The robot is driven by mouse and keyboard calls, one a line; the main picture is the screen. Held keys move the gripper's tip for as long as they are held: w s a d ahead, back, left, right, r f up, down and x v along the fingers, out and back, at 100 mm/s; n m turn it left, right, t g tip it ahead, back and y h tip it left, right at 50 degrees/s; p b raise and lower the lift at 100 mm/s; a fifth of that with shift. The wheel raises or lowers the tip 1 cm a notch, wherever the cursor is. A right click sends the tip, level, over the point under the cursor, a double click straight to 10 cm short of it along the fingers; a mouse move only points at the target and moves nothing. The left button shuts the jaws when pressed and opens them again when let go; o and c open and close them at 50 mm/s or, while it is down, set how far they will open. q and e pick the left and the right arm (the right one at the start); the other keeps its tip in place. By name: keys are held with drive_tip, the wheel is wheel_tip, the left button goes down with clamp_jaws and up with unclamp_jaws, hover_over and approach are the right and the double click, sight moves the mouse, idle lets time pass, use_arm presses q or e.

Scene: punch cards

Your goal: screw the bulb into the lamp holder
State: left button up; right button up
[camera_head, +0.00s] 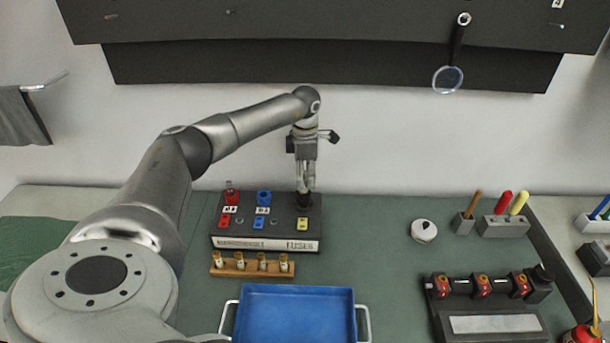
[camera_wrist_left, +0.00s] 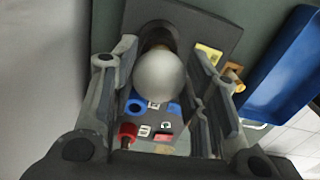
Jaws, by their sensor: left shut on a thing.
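The bulb (camera_wrist_left: 160,77) is a pale round globe between the fingers of my left gripper (camera_head: 306,187) in the left wrist view. The gripper is shut on it and points straight down. The dark lamp holder (camera_head: 304,201) stands at the right back of the black board (camera_head: 235,229), right below the fingertips. In the left wrist view the holder (camera_wrist_left: 157,37) shows just behind the bulb, in line with it. The bulb's base is hidden, so I cannot tell how deep it sits. My right gripper is not in view.
The board also bears a red holder (camera_head: 231,196), a blue holder (camera_head: 264,197) and small coloured parts. A wooden rack (camera_head: 250,271) of fuses and a blue tray (camera_head: 295,290) lie in front. A white round object (camera_head: 423,231) stands to the right, with clear mat between.

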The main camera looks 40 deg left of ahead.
use_arm(q)
drive_tip(key=m+b, duration=0.1)
drive_tip(key=m, duration=0.5)
drive_tip(key=shift+s+f+b, duration=0.1)
drive_tip(key=shift+b, duration=0.3)
drive_tip(key=m+b, duration=0.1)
drive_tip(key=m, duration=0.3)
drive_tip(key=shift+s+m, duration=0.1)
drive_tip(key=shift+m, duration=1.3)
drive_tip(key=o, duration=1)
